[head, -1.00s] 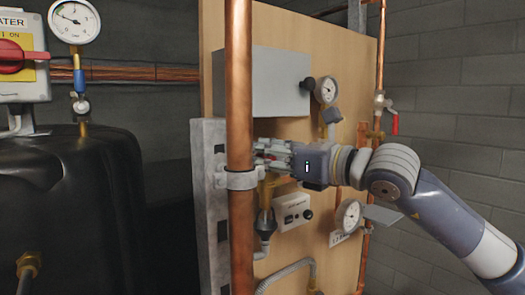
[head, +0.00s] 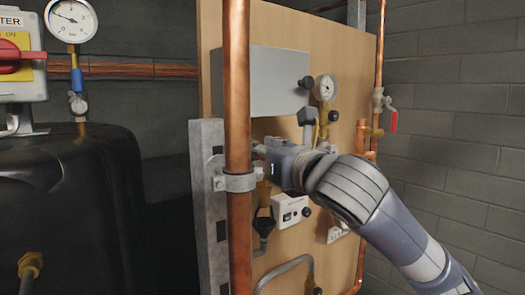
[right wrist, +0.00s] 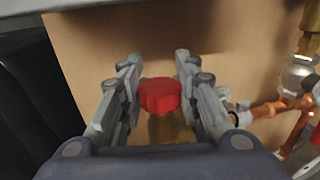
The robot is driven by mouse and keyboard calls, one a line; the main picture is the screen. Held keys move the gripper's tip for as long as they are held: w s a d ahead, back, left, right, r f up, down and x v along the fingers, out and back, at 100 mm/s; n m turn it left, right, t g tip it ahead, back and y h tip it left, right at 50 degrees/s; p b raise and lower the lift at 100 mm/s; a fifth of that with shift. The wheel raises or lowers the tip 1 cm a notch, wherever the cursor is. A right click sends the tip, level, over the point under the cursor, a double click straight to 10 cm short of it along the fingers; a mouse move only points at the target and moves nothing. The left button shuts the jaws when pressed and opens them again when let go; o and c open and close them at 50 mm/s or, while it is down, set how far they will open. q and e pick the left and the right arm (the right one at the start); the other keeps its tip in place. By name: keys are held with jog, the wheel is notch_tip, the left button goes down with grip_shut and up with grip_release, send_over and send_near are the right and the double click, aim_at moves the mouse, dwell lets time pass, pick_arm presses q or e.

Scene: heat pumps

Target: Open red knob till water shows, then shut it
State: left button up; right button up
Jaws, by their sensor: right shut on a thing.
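The red knob (right wrist: 160,95) sits on a brass valve (right wrist: 170,130) in front of the wooden board. In the right wrist view my right gripper (right wrist: 157,68) has its fingers on both sides of the knob and is shut on it. In the head view the same gripper (head: 257,153) reaches behind the copper pipe, and the knob is hidden there. A dark funnel-like drain piece (head: 264,226) is below the valve. I see no water in these views. My left gripper is not in view.
A vertical copper pipe (head: 237,90) with a clamp (head: 236,183) stands close in front of my right gripper. A grey box (head: 265,82) and a gauge (head: 326,88) are above it. A white control box (head: 292,209) is below. A black tank (head: 70,200) stands left.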

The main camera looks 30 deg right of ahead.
jog(key=shift+a+f, duration=0.1)
jog(key=shift+f, duration=0.1)
jog(key=o, duration=0.8)
jog(key=shift+o, duration=0.2)
jog(key=shift+s+r, duration=0.15)
jog(key=shift+n+y, duration=0.3)
jog(key=shift+y, duration=0.2)
